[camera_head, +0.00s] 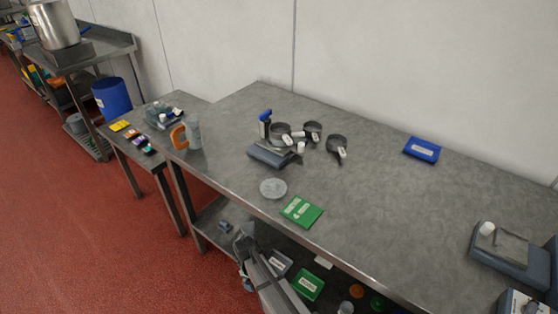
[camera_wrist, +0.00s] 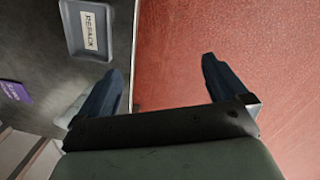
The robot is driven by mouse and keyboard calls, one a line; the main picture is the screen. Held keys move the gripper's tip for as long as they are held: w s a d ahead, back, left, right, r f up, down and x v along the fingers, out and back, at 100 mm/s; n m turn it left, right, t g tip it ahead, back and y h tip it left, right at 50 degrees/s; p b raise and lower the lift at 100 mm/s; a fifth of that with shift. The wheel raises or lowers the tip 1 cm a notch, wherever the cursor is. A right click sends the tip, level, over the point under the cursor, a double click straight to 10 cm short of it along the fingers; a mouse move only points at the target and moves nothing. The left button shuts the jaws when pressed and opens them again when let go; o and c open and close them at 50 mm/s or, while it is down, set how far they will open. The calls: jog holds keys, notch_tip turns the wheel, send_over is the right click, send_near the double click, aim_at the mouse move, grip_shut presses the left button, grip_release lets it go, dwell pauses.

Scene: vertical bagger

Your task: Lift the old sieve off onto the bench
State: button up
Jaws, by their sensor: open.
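A pale round disc (camera_head: 273,187) lies flat near the bench's front edge. My gripper (camera_head: 243,240) is low in front of the bench, apart from all of these. In the wrist view its two dark fingers (camera_wrist: 160,68) are spread wide with nothing between them.
A grey scale-like device (camera_head: 268,157), a green card (camera_head: 301,211) and a blue case (camera_head: 422,149) lie on the bench. Another device (camera_head: 510,252) stands at the right. A lower shelf holds small items. The wrist view shows a grey REPACK tray (camera_wrist: 92,48) and red floor (camera_wrist: 270,60).

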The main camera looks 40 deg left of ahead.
jog(key=s+a+r+n+y, duration=0.2)
jog(key=s+a+r+n, duration=0.3)
jog(key=s+a, duration=0.75)
jog(key=s+a+r+n+y, duration=0.1)
jog(key=s+a+r+n, duration=0.1)
jog(key=s+a+r, duration=0.85)
jog(key=s+a+r+t, duration=0.1)
jog(key=s+a+r, duration=0.4)
jog(key=a+r, duration=0.55)
jog(key=w+a+r+m, duration=0.2)
jog(key=w+r, duration=0.6)
jog(key=w, duration=0.3)
notch_tip(320, 180, up, 26)
jog(key=m+g+h, duration=0.2)
jog(key=m, duration=0.6)
send_over(279, 127)
jog(key=s+d, duration=0.2)
jog(key=s, duration=0.1)
jog(key=f, duration=1.3)
jog(key=shift+w+f, duration=0.2)
jog(key=shift+f, duration=0.15)
